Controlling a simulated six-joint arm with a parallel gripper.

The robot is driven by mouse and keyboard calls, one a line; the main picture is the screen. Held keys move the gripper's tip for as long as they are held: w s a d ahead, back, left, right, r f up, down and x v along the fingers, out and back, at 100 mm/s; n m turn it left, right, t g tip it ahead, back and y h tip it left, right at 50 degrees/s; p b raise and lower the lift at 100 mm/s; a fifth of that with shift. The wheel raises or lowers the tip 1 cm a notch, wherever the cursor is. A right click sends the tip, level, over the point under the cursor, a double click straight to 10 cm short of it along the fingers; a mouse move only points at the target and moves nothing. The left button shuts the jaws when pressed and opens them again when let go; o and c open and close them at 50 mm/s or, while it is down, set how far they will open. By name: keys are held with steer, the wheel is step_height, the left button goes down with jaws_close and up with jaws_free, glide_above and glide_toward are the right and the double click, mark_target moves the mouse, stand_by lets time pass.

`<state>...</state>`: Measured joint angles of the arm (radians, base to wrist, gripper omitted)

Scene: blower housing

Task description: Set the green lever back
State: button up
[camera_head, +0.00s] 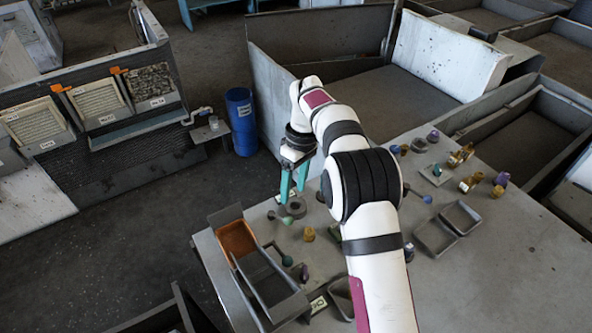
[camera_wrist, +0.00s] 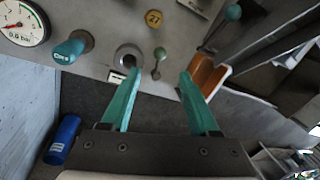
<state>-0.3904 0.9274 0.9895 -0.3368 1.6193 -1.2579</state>
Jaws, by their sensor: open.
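A small green-knobbed lever (camera_wrist: 160,53) stands on the grey panel. In the wrist view its stem base lies between my fingertips, and the knob points up in the picture. The same knob (camera_head: 288,220) shows in the head view just below a grey ring. A second lever with a darker blue-green knob (camera_wrist: 233,12) sits near the orange tray; it shows in the head view (camera_head: 287,260) too. My gripper (camera_wrist: 160,75) has two teal fingers, open and empty, pointing down at the panel in the head view (camera_head: 293,198). Contact with the lever cannot be told.
A round grey ring fitting (camera_wrist: 128,57) is close beside the left finger. A teal knob (camera_wrist: 70,47), a gauge (camera_wrist: 18,22) and a yellow numbered disc (camera_wrist: 153,18) are nearby. The orange tray (camera_head: 236,240) is at the panel's left edge. A blue bin (camera_head: 241,120) stands on the floor.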

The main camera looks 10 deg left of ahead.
mark_target(280, 218)
steer(key=r, duration=0.4)
steer(key=w+r, duration=0.1)
steer(key=shift+d+r, duration=0.25)
steer(key=shift+r, duration=0.15)
steer(key=shift+c, duration=0.3)
